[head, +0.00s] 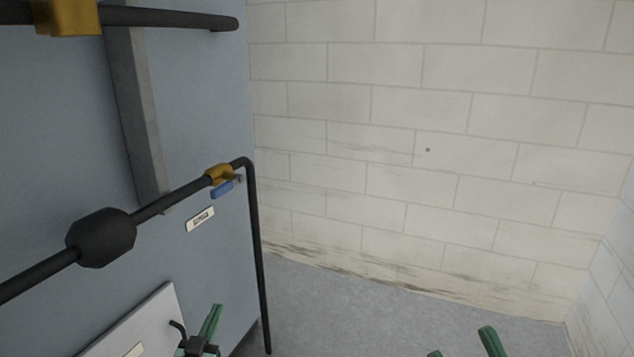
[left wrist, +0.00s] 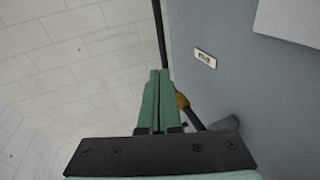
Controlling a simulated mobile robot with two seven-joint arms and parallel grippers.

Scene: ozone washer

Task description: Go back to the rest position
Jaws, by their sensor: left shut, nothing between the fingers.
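My left gripper (head: 212,322) shows its green fingers at the bottom of the head view, in front of the grey-blue washer panel. In the left wrist view the two green fingers (left wrist: 154,100) lie side by side, shut with nothing between them. My right gripper (head: 463,347) shows only its green fingertips at the bottom edge of the head view. They stand apart, open, with nothing visible between them. The rest of it is out of frame.
A black pipe (head: 160,205) with a blue-handled brass valve (head: 218,175) runs along the panel (head: 190,100) and down to the floor. A small label (head: 200,219) is below it. The grey floor (head: 350,305) is clear up to the white block wall (head: 430,120).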

